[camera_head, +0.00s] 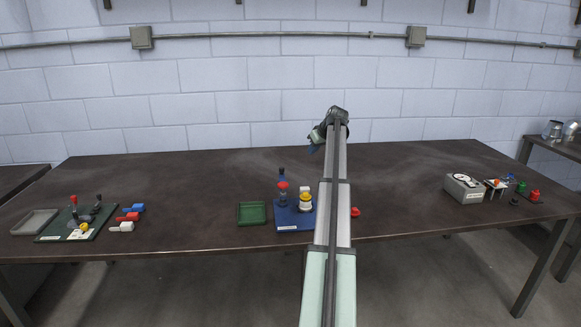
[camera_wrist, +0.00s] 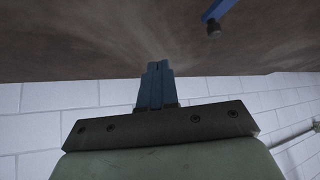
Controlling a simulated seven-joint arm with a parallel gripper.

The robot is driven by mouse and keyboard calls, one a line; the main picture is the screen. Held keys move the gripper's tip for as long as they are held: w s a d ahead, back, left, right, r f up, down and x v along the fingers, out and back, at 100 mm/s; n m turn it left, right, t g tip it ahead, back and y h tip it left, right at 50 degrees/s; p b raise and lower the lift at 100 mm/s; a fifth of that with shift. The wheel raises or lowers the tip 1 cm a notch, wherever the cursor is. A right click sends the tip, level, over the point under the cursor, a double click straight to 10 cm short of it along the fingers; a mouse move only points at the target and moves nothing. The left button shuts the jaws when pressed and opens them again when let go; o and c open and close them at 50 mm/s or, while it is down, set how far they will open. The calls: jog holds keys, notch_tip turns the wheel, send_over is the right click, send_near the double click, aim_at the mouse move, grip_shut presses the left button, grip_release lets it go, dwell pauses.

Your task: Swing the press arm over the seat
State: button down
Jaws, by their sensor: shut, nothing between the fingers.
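A blue base plate (camera_head: 290,224) lies on the table left of my arm. On it stand a red-topped dark post (camera_head: 282,191) and a yellow, white and black round part (camera_head: 305,203). A blue piece with a black knob (camera_head: 282,174) shows behind the red top; it may be the press arm. A blue bar with a dark end (camera_wrist: 213,20) shows at the top right of the wrist view. My gripper (camera_head: 313,148) is above the table's far part, beyond the plate and apart from it. Its blue fingers (camera_wrist: 157,68) are shut and empty. I cannot tell which part is the seat.
A green tray (camera_head: 252,213) lies left of the blue plate. A dark green board (camera_head: 60,234) with knobs, a grey tray (camera_head: 34,222) and coloured blocks (camera_head: 128,217) are far left. A grey box (camera_head: 464,190) stands right.

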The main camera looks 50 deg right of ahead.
jog(key=w+a+f+m+y, duration=0.2)
jog(key=w+a+f+m, duration=0.3)
jog(key=w+f, duration=0.2)
jog(key=shift+w+a+f, duration=0.15)
jog(key=shift+w+f, duration=0.15)
jog(key=shift+f, duration=0.1)
dwell(0.8)
dwell(0.3)
